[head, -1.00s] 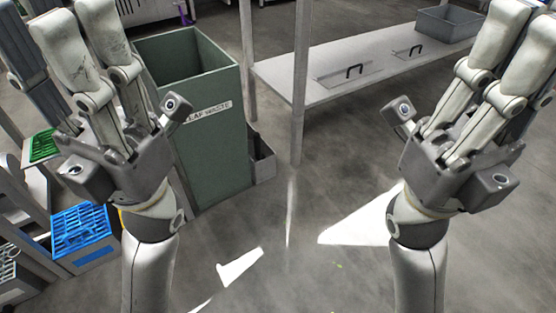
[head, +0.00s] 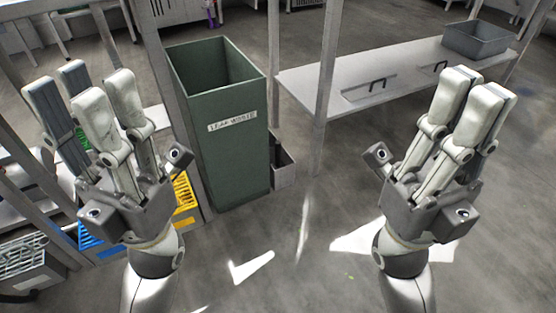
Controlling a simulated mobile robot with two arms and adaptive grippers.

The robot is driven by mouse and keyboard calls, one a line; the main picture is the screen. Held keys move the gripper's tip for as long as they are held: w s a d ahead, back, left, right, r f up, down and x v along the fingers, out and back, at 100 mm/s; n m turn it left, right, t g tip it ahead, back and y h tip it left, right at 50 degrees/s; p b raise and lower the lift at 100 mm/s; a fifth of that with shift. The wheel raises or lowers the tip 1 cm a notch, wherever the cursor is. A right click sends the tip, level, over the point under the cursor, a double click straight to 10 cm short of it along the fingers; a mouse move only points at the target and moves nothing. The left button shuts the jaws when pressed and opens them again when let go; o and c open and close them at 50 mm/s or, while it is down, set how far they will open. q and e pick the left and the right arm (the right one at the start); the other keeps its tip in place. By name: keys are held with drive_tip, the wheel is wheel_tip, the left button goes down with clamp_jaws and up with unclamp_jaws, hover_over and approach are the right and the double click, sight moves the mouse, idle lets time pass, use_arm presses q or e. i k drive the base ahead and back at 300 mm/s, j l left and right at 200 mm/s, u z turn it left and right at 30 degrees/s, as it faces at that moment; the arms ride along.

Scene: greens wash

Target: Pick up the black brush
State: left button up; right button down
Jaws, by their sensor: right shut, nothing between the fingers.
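I see no black brush in the head view. My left gripper (head: 84,92) is raised at the left of the view, fingers up and spread apart, with nothing between them. My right gripper (head: 472,97) is raised at the right, fingers up and together, holding nothing. Both are in the air and hide parts of the racks and floor behind them.
A green waste bin (head: 226,160) stands on the floor between my arms, with a small grey bin (head: 284,172) beside it. A bench (head: 318,82) with black handles carries a grey tub (head: 478,41). Blue (head: 88,238) and yellow (head: 184,198) crates are at left. The centre floor is open.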

sight(279, 163)
drive_tip(key=i+l+u, duration=0.1)
drive_tip(key=l, duration=0.25)
drive_tip(key=i+l, duration=0.2)
drive_tip(key=l, duration=0.2)
drive_tip(key=i+l+u, duration=0.15)
drive_tip(key=l, duration=0.2)
drive_tip(key=i+l, duration=0.15)
drive_tip(key=l, duration=0.25)
drive_tip(key=i+l+u, duration=0.15)
drive_tip(key=l, duration=0.25)
